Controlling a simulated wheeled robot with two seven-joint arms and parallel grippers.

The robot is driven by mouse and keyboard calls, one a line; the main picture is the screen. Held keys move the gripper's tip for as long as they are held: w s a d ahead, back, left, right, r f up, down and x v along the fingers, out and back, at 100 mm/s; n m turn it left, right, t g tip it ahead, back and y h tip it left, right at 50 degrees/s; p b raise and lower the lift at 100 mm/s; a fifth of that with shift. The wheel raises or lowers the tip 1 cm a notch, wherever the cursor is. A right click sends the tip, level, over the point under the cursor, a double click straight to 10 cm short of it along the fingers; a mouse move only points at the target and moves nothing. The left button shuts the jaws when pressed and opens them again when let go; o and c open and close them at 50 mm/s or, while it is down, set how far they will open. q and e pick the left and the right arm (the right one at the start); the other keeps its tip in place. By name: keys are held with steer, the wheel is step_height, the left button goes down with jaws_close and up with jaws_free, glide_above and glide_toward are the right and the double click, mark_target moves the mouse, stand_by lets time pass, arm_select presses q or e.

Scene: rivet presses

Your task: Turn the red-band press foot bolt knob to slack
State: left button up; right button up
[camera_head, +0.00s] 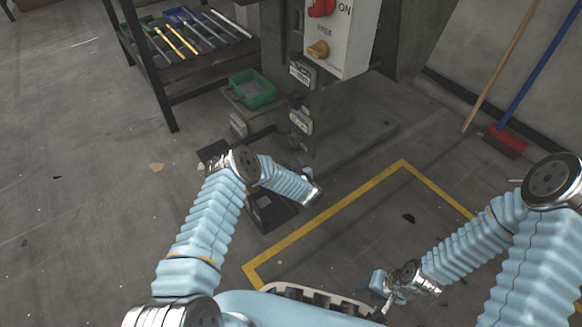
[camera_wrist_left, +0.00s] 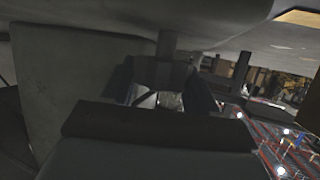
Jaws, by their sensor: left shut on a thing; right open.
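In the left wrist view my left gripper (camera_wrist_left: 168,92) is shut on a small grey thing (camera_wrist_left: 171,103), likely the foot bolt knob, mostly hidden by the fingers. A dark rod (camera_wrist_left: 167,38) runs from the gripper toward a pale surface that looks like the floor. In the head view my left forearm reaches to the base of the grey press (camera_head: 332,115), and the knob cannot be made out there. No red band shows on the press. My right gripper (camera_head: 383,292) is open and empty, low at the front right.
The press carries a white control box (camera_head: 342,40) with a red and a yellow knob. A green tray (camera_head: 252,89) stands beside it. A rack with tools (camera_head: 185,40) is at upper left. Yellow floor tape (camera_head: 340,205) crosses before the press; a broom (camera_head: 507,138) leans right.

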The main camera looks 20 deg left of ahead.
arm_select(q)
steer(key=shift+n+g+y+b, duration=0.45)
steer(key=shift+n+g+y, duration=0.75)
steer(key=shift+n+y, duration=0.3)
steer(key=shift+n, duration=0.3)
steer(key=o, duration=1)
steer(key=shift+c, duration=0.2)
steer(key=p+v, duration=0.3)
steer(key=v, duration=1.1)
steer(key=shift+w, duration=0.2)
steer(key=shift+r, duration=0.1)
